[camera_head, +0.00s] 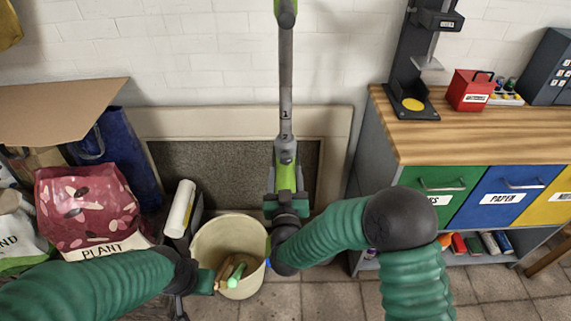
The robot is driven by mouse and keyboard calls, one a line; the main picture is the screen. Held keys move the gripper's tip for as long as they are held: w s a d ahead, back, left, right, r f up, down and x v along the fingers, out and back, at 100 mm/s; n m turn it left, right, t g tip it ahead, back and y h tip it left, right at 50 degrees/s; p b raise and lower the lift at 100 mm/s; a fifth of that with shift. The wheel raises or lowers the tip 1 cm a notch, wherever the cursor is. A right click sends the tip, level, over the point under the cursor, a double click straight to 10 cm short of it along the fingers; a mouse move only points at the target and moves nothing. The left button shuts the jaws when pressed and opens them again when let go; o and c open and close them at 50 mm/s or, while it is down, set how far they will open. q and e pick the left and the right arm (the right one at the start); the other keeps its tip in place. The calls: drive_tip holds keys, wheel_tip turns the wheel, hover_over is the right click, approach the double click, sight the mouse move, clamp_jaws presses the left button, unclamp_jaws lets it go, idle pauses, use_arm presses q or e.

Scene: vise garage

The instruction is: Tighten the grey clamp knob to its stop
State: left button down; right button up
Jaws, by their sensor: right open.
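A grey pole marked 1 and 2 (285,88) stands upright in the middle, with a green section (286,150) low on it. I cannot pick out the grey clamp knob for certain; my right gripper may hide it. My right gripper (285,182) is open at the lower end of the green section, its fingers seeming to lie on either side. Contact cannot be told. My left gripper (206,281) is at the left rim of a cream bucket (212,228); its fingers are too unclear to read.
A wooden workbench (450,140) with green, blue and yellow drawers stands at right, carrying a black stand (405,75) and a red box (470,91). Red bag (90,205), blue bag (125,150) and cardboard (60,108) crowd the left. Tiled floor (330,295) is clear at front.

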sight(285, 162)
drive_tip(key=w, duration=0.5)
drive_tip(key=shift+w, duration=0.15)
clamp_jaws()
